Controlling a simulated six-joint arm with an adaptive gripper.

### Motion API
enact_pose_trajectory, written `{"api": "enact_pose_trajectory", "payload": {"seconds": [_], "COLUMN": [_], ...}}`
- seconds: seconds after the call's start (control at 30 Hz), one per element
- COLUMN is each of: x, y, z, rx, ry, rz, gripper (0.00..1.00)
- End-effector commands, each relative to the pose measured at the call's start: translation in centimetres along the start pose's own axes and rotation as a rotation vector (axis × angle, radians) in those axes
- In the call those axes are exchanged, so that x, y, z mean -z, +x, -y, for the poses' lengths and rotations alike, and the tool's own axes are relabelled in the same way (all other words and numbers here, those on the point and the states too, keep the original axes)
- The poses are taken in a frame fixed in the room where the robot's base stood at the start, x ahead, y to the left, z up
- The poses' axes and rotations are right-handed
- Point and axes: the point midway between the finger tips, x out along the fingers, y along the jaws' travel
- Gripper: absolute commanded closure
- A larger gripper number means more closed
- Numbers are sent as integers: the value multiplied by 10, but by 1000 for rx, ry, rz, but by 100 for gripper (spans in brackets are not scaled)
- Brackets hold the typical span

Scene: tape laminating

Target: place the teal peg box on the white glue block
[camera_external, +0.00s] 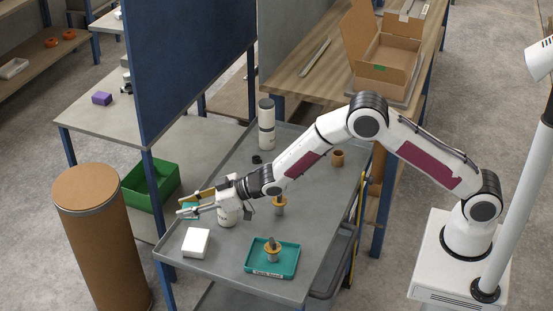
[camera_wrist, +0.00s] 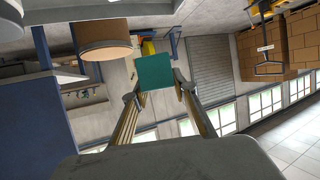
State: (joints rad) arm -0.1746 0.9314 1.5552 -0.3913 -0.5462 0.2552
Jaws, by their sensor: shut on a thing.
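The teal peg box (camera_external: 189,208) is between the two fingertips of my gripper (camera_external: 184,206), which is shut on it. In the wrist view the box shows as a flat teal square (camera_wrist: 155,72) at the ends of my gripper fingers (camera_wrist: 156,92). In the external view the fingers partly hide it. The white glue block (camera_external: 196,241) lies on the grey cart top near its front left corner. My gripper and the box are just behind the block in the picture, apart from it. The exact height of the box above the cart cannot be told.
A teal tray (camera_external: 286,268) holding a grey-and-orange part stands right of the block. A white cylinder (camera_external: 228,211) is close beside my gripper. A taller white bottle (camera_external: 266,124) and a similar grey-and-orange part (camera_external: 279,206) stand farther back. A brown drum (camera_external: 103,245) stands left of the cart.

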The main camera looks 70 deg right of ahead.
Motion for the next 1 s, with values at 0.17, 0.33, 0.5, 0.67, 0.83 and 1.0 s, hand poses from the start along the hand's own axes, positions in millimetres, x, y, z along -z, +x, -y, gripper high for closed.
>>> {"api": "enact_pose_trajectory", "payload": {"seconds": [0.17, 0.33, 0.5, 0.67, 0.83, 1.0], "x": [-16, -37, -52, -54, -54, -57], "y": [7, 15, 21, 23, 23, 24], "z": [0, 0, 0, 0, 0, 0], "rx": [1, 0, 1, 1, 0, 1], "ry": [-1, 1, 0, 0, 0, 0], "rz": [1, 2, 1, -1, -1, 0], "gripper": [97, 97, 97, 97, 97, 97]}}
